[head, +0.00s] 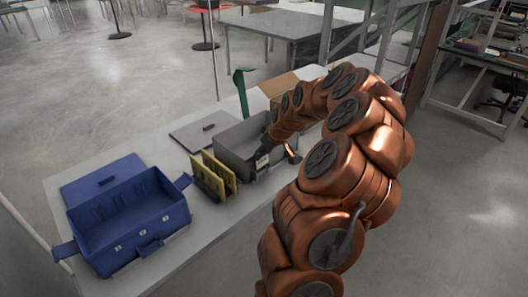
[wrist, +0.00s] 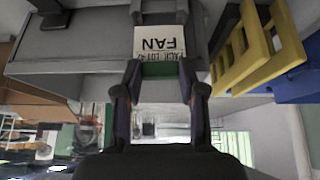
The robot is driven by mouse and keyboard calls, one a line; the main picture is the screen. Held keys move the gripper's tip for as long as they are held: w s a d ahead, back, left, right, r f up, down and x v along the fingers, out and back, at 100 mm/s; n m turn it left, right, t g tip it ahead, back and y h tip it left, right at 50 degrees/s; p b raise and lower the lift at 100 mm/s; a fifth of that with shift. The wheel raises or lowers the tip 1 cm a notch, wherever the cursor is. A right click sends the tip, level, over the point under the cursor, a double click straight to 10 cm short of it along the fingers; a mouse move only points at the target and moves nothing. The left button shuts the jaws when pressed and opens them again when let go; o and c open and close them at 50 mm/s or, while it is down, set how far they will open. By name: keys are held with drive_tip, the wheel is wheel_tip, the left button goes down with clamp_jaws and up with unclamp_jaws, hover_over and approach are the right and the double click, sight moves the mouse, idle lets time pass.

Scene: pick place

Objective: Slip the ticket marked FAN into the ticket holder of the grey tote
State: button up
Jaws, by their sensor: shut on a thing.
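The grey tote (head: 231,138) stands open on the table, and its wall also shows in the wrist view (wrist: 75,48). My gripper (head: 262,150) is at the tote's near side. In the wrist view my gripper (wrist: 160,75) is shut on the ticket marked FAN (wrist: 160,44), a white card with a green lower end between the fingertips. Its lettering appears upside down. The card's face (head: 262,162) shows small in the head view. It lies over the tote's wall; I cannot tell whether its edge is inside the ticket holder, which I cannot make out.
A yellow rack (head: 212,178) stands just left of the grey tote, close to my gripper in the wrist view (wrist: 262,68). A blue tote (head: 120,228) stands farther left, with a blue lid (head: 100,180) behind it. A grey lid (head: 200,132) lies behind the rack.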

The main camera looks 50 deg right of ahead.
sight(262, 163)
drive_tip(key=shift+f+b, duration=2.25)
drive_tip(key=shift+b, duration=0.3)
idle(1.7)
drive_tip(key=o, duration=1.3)
drive_tip(key=shift+c, duration=0.2)
drive_tip(key=shift+c, duration=0.5)
drive_tip(key=shift+r, duration=0.15)
wheel_tip(262, 163, up, 8)
drive_tip(key=shift+p, duration=0.3)
idle(0.3)
idle(0.6)
